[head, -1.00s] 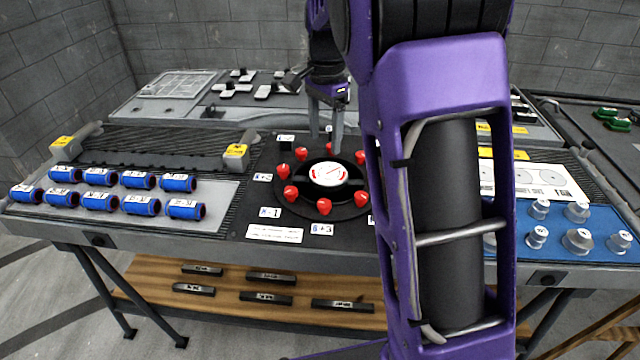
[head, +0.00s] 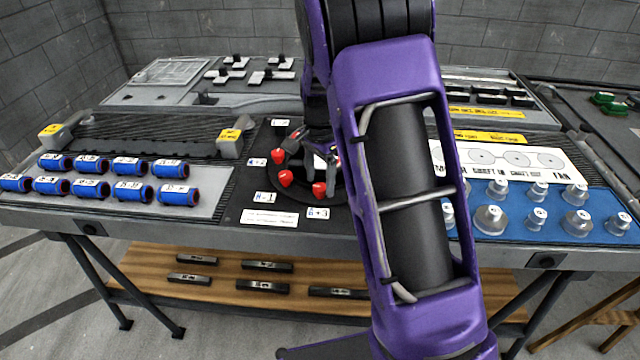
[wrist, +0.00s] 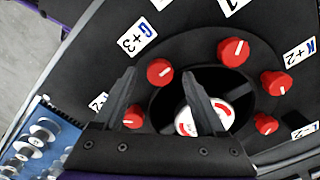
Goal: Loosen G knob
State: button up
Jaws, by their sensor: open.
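The G knob is taken as the red knob (wrist: 160,72) nearest the "G +3" label (wrist: 138,38) in the wrist view. In the head view that red knob (head: 319,189) sits at the front of the black round plate, near the label (head: 318,213). My gripper (wrist: 159,77) is open and empty. In the wrist view its two fingertips appear on either side of the knob; whether they touch it or hover above cannot be told. In the head view my gripper (head: 314,150) is over the round plate, partly hidden by my arm. The white centre disc (wrist: 205,120) shows behind one finger.
Other red knobs (wrist: 233,52) ring the plate close by. Blue cylinders (head: 91,189) lie on a tray at left. Grey cone-shaped parts (head: 490,218) stand on a blue mat at right. Dark bars (head: 262,286) lie on the wooden shelf below.

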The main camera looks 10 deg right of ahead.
jog(key=shift+f, duration=0.55)
grip_shut()
